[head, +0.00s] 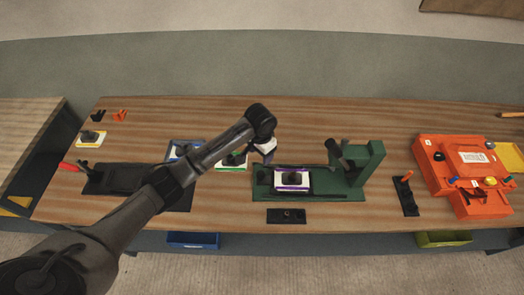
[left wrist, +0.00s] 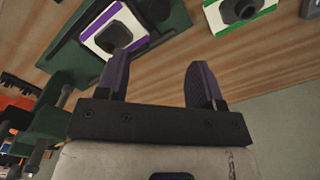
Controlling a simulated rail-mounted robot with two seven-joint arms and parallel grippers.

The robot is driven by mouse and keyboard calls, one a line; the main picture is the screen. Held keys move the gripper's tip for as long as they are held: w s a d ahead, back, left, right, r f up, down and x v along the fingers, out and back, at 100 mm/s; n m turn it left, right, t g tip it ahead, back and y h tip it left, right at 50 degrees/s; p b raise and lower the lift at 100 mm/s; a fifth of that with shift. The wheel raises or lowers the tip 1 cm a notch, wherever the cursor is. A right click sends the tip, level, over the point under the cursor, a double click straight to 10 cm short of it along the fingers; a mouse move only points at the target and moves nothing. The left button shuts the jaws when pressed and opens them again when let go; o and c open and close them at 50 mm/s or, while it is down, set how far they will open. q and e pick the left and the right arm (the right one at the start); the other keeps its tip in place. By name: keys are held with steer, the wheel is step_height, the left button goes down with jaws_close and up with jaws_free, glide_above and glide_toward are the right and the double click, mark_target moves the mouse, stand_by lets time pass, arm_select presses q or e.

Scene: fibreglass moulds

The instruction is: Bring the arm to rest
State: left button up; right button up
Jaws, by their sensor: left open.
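My left arm reaches in from the lower left of the head view. Its gripper (head: 267,153) hangs above the bench, between a green-edged white mould (head: 232,162) and a purple-edged white mould (head: 292,180) on a green fixture (head: 355,178). In the left wrist view my gripper (left wrist: 160,85) has its two dark fingers apart with nothing between them. The purple-edged mould (left wrist: 112,34) shows beyond the left finger, and the green-edged one (left wrist: 238,10) at the top. My right gripper is not in view.
The wooden bench (head: 330,115) has clear room along its back. A blue-edged mould (head: 183,149) is partly behind my arm. A yellow-edged mould (head: 91,138) sits at the left. A black tray (head: 115,180) lies beneath my arm. An orange machine (head: 463,172) stands at the right.

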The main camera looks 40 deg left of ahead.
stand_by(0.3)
arm_select(q)
steer(key=d+r+m+t, duration=0.1)
steer(key=d+r+t, duration=0.15)
steer(key=r, duration=0.25)
steer(key=w+d+r+m+t+y, duration=0.1)
steer(key=d+r+t, duration=0.1)
steer(key=r+t, duration=0.3)
steer(key=d+r+m+t, duration=0.1)
steer(key=d+r+t, duration=0.1)
steer(key=r, duration=0.4)
steer(key=s+d+f+n+g, duration=0.1)
steer(key=s+f+g, duration=0.1)
steer(key=s+f, duration=0.75)
steer(key=s+d+f+n+g+h, duration=0.15)
steer(key=s+f, duration=0.25)
steer(key=s, duration=1)
steer(key=s+d+f+g, duration=0.25)
steer(key=s+f, duration=0.45)
steer(key=s, duration=0.5)
step_height(320, 180, up, 16)
steer(key=p, duration=1.6)
steer(key=shift+a+r+p, duration=0.25)
steer(key=shift+a+p, duration=0.1)
steer(key=shift+p, duration=0.05)
